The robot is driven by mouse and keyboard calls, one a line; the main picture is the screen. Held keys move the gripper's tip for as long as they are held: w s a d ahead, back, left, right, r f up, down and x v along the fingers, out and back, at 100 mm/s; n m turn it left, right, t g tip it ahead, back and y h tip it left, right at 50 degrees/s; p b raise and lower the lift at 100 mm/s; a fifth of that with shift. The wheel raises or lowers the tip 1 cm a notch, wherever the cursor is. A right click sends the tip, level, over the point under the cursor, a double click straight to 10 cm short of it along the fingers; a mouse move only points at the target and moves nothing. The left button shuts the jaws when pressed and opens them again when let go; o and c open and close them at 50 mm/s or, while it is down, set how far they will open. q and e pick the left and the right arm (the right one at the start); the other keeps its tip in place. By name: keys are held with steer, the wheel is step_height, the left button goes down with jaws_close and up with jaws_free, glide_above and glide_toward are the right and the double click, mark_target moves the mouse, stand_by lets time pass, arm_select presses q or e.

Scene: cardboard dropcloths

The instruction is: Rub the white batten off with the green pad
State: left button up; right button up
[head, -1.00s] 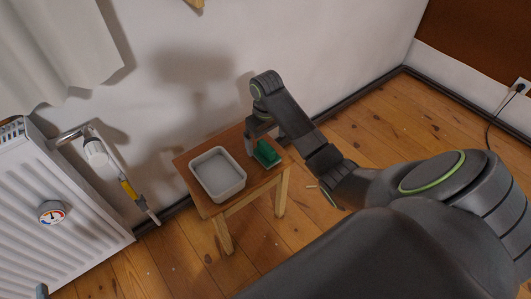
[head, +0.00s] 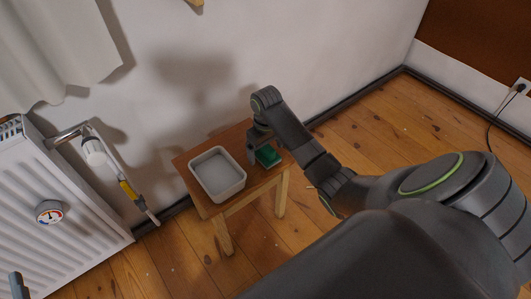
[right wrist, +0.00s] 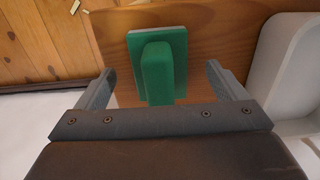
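The green pad (head: 268,157) lies on the small wooden stool, beside a pale tub. In the right wrist view the pad (right wrist: 176,42) is a flat green block with a raised green handle. My right gripper (right wrist: 160,69) is open, with one finger on each side of the handle and a gap to both. In the head view the right gripper (head: 259,149) hangs at the pad, partly hiding it. A grey tip of what looks like my left gripper (head: 17,284) shows at the lower left edge; the rest is out of view. I cannot make out a white batten in either view.
The pale tub (head: 219,190) stands left of the pad on the stool (head: 198,208). A white radiator (head: 62,215) with a pipe and valve (head: 95,152) is at the left wall. A power cable (head: 494,118) hangs at the far right. Open plank floor lies right of the stool.

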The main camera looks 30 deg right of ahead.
steer(key=c, duration=1.4)
steer(key=shift+r+p, duration=0.3)
steer(key=shift+p, duration=0.1)
steer(key=shift+r, duration=0.1)
steer(key=shift+r+p, duration=0.15)
steer(key=shift+p, duration=0.25)
steer(key=shift+r, duration=0.15)
steer(key=shift+r+p, duration=0.15)
steer(key=shift+p, duration=0.3)
steer(key=shift+r, duration=0.15)
steer(key=shift+r+p, duration=0.2)
steer(key=shift+p, duration=0.25)
steer(key=shift+r+p, duration=0.3)
steer(key=shift+p, duration=0.1)
steer(key=shift+r+p, duration=0.75)
steer(key=shift+p, duration=0.3)
step_height(320, 180, up, 2)
steer(key=p, duration=0.3)
steer(key=shift+r+p, duration=0.25)
steer(key=shift+p, duration=0.05)
arm_select(q)
steer(key=s+f+g+h, duration=0.1)
steer(key=s+f+g, duration=0.7)
steer(key=f, duration=0.4)
steer(key=s+d+f+n+g, duration=0.1)
steer(key=s+f+g, duration=0.8)
steer(key=f, duration=0.3)
steer(key=shift+d+f+g+h, duration=0.2)
steer(key=shift+f+g+h, duration=0.1)
steer(key=shift+h, duration=0.1)
